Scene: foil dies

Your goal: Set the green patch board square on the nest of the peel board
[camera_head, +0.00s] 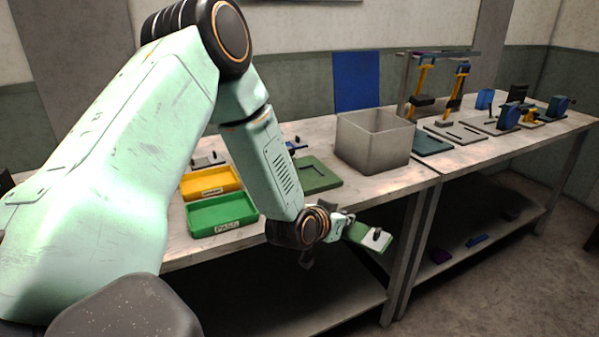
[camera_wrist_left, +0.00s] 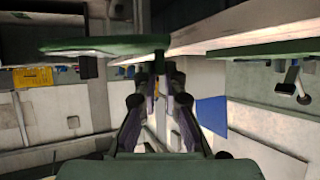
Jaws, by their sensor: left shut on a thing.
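The green patch board (camera_head: 360,236) is held in my left gripper (camera_head: 343,226), out past the front edge of the table in the head view. It carries a pale patch with a dark knob (camera_head: 376,237) and looks tilted. In the left wrist view the patch board (camera_wrist_left: 105,46) shows nearly edge-on between the fingertips of the left gripper (camera_wrist_left: 158,78). A flat green board with a dark square outline (camera_head: 318,177), apparently the peel board, lies on the table behind my forearm, which hides part of it. My right gripper is in neither view.
A yellow tray (camera_head: 210,182) and a green tray (camera_head: 222,214) stand at the left of the table (camera_head: 385,184). A grey open bin (camera_head: 374,140) stands behind and right of the peel board. A teal mat (camera_head: 432,141) and fixtures are farther right.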

